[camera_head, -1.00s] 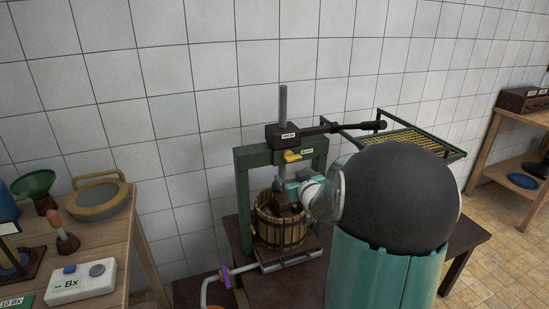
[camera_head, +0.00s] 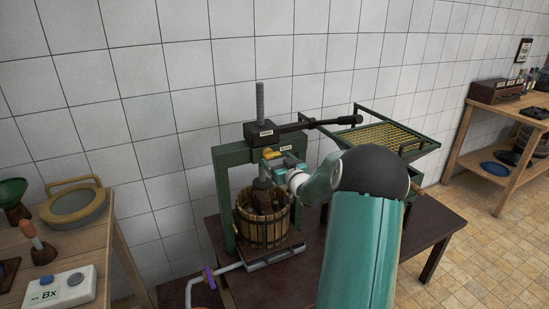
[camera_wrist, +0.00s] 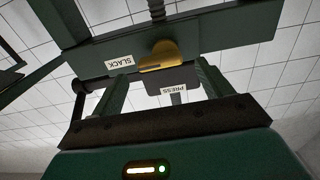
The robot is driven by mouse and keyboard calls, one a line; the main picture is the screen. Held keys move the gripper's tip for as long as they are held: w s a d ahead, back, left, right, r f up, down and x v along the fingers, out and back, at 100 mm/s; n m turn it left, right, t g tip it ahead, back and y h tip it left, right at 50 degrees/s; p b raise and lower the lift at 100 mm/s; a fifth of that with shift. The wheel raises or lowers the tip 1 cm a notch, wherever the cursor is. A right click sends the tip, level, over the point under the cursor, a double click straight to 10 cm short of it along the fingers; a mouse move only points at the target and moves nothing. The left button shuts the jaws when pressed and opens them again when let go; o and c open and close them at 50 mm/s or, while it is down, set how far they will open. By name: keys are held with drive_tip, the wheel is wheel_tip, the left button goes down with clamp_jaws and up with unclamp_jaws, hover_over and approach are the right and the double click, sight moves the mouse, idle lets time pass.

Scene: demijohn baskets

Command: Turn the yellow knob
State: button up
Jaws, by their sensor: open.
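The yellow knob (camera_head: 271,153) sits on the green crossbeam of a screw press, above a wooden slatted basket (camera_head: 262,222). In the head view my arm's wrist is in front of the press and the fingertips are hard to make out.
A long dark lever (camera_head: 330,122) sticks out to the right from the press top. A green frame with a yellow grid (camera_head: 395,140) stands behind my arm. A wooden bench (camera_head: 108,262) at left holds a Bx meter (camera_head: 62,287). A shelf (camera_head: 515,132) stands far right.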

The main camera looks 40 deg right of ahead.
sight(274, 156)
drive_tip(key=shift+x, duration=1.65)
drive_tip(key=c, duration=1)
